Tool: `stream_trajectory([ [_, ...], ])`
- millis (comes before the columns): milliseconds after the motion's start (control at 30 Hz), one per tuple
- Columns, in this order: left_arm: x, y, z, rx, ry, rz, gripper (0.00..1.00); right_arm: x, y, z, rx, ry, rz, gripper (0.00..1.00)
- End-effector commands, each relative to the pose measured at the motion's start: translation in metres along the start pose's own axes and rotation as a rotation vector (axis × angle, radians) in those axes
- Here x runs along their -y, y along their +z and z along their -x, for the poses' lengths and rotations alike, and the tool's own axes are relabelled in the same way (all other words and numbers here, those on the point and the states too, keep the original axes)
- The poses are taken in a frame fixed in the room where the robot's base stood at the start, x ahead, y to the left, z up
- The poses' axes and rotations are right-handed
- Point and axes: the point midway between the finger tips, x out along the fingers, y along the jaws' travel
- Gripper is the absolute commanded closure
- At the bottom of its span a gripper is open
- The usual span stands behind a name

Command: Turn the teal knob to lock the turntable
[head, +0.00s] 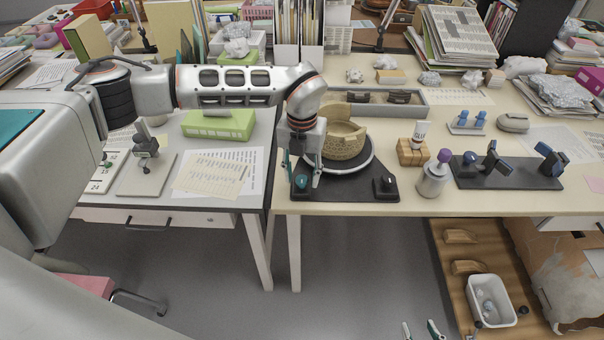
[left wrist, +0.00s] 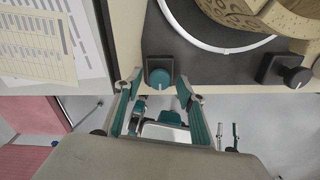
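The teal knob (head: 301,183) sits at the front left corner of the turntable's dark base (head: 345,188). It also shows in the left wrist view (left wrist: 160,78) on its square black mount. My left gripper (head: 302,172) is open, pointing down at the knob. In the left wrist view its fingertips (left wrist: 162,80) are on either side of the knob, with a visible gap on each side. The turntable's round plate (head: 362,165) carries a tan, partly rebuilt pot (head: 345,143). My right gripper (head: 420,331) is open and empty, low at the bottom edge of the head view.
A black knob (head: 385,184) stands at the base's front right corner. Right of the base are a wooden block (head: 412,154), a purple-topped jar (head: 433,180) and a dark tool stand (head: 520,178). A grey tray (head: 420,108) lies behind. The table's front edge is close to the base.

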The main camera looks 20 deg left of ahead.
Motion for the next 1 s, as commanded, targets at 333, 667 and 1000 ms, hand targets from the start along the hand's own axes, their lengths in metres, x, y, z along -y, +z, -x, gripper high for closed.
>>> stream_trajectory([
  [333, 0.000, 0.000, 0.000, 0.000, 0.000, 0.000, 0.91, -0.001, -0.001, 0.000, -0.001, 0.001, 0.001, 0.65],
  [667, 0.000, 0.000, 0.001, 0.000, 0.000, -0.014, 0.99, -0.002, -0.003, 0.000, -0.004, 0.002, 0.000, 0.65],
  [1000, 0.000, 0.001, 0.003, 0.003, 0.000, -0.185, 0.99, -0.002, -0.011, 0.005, -0.008, 0.001, -0.005, 0.65],
])
